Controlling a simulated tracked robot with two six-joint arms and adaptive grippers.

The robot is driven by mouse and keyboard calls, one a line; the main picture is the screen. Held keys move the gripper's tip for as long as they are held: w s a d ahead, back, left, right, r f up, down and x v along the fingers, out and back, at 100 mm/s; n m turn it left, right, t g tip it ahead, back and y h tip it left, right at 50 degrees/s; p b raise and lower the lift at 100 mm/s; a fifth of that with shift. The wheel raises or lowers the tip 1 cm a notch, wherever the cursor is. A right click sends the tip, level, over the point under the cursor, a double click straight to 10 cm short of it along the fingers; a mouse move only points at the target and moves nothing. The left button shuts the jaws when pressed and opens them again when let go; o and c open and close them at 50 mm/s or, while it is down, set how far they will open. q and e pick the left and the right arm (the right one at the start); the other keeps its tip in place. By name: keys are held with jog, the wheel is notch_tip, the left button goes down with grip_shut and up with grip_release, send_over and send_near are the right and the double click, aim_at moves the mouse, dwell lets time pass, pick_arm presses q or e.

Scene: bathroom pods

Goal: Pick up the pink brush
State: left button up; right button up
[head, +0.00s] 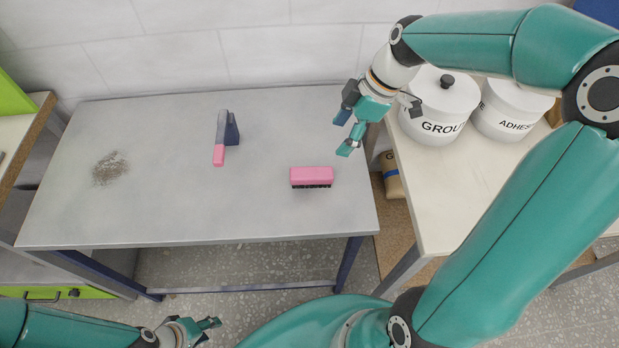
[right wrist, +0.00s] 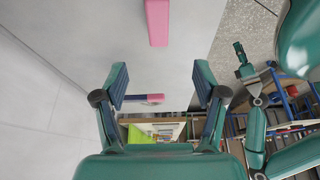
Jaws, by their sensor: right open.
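The pink brush (head: 311,175) lies on the grey table, right of its middle, with dark bristles facing down. Its pink body also shows at the top of the right wrist view (right wrist: 157,22). My right gripper (head: 345,134) is open and empty, above the table's right edge, up and to the right of the brush and apart from it. In the right wrist view its two fingers (right wrist: 162,90) stand wide apart. My left gripper (head: 207,331) is low in the head view, in front of the table, with its fingertips apart and nothing seen between them.
A tool with a grey and pink handle and a dark blue part (head: 220,145) lies left of the brush on the table (head: 150,205). Grey debris (head: 109,168) lies further left. White lidded pots (head: 438,112) (head: 508,112) stand on the right-hand bench. The table around the brush is clear.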

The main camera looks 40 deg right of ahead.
aim_at(313, 172)
jog(key=p+x, duration=0.1)
jog(key=x, duration=1)
jog(key=shift+s+f, duration=0.1)
jog(key=shift+f, duration=0.1)
jog(key=shift+a+f, duration=0.15)
jog(key=shift+f, duration=0.25)
jog(key=x, duration=0.2)
jog(key=w+p+x, duration=0.1)
jog(key=x, duration=0.1)
jog(key=shift+f, duration=0.1)
jog(key=shift+f+b, duration=0.25)
jog(key=shift+b, duration=0.2)
jog(key=c, duration=1.3)
jog(key=shift+r, duration=0.1)
